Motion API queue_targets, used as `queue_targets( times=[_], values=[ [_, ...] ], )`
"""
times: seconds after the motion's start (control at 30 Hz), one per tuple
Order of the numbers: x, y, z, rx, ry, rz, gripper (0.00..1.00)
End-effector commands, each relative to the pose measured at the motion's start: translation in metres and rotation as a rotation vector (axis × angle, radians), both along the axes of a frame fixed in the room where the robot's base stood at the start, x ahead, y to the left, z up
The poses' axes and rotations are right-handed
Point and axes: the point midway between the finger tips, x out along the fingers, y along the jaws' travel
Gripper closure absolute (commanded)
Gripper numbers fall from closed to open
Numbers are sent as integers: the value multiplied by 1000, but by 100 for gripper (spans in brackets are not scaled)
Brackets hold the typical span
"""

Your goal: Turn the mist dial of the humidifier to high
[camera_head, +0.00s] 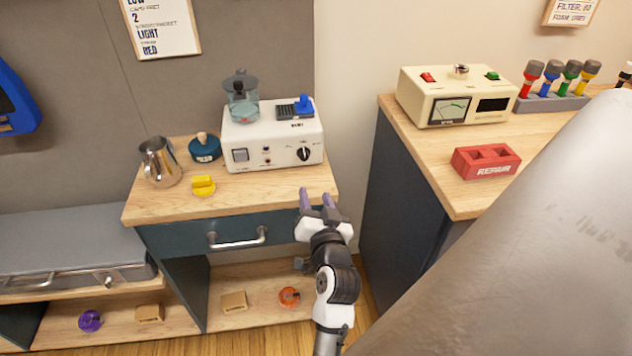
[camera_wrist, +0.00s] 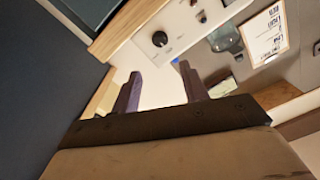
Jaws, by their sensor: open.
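The humidifier (camera_head: 273,148) is a white box with a clear tank on top, standing on the wooden top of a small cabinet. Its black mist dial (camera_head: 303,153) is at the right of the front panel. In the wrist view the dial (camera_wrist: 160,38) shows beyond my fingertips, on the tilted white panel. The dial's markings are too small to read. My gripper (camera_head: 317,199) is open and empty at the cabinet's front right edge, below the dial and apart from it. Its purple fingers also show in the wrist view (camera_wrist: 160,72).
A steel pitcher (camera_head: 160,163), a dark blue lidded pot (camera_head: 205,151) and a yellow piece (camera_head: 203,187) stand left of the humidifier. A drawer handle (camera_head: 238,239) sticks out below.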

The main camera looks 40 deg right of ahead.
Motion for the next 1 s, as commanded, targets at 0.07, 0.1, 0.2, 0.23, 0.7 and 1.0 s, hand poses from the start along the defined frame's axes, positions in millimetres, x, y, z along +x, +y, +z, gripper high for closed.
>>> queue_targets(
  times=[0.07,0.1,0.2,0.23,0.7,1.0],
  values=[
    [0,0,0,0,0,0,56],
    [0,0,0,-2,1,0,56],
    [0,0,1,-41,27,-5,56],
    [-1,0,1,-69,44,-8,56],
    [2,8,3,-638,409,-55,56],
    [35,-14,7,-652,416,-55,56]
  ],
)
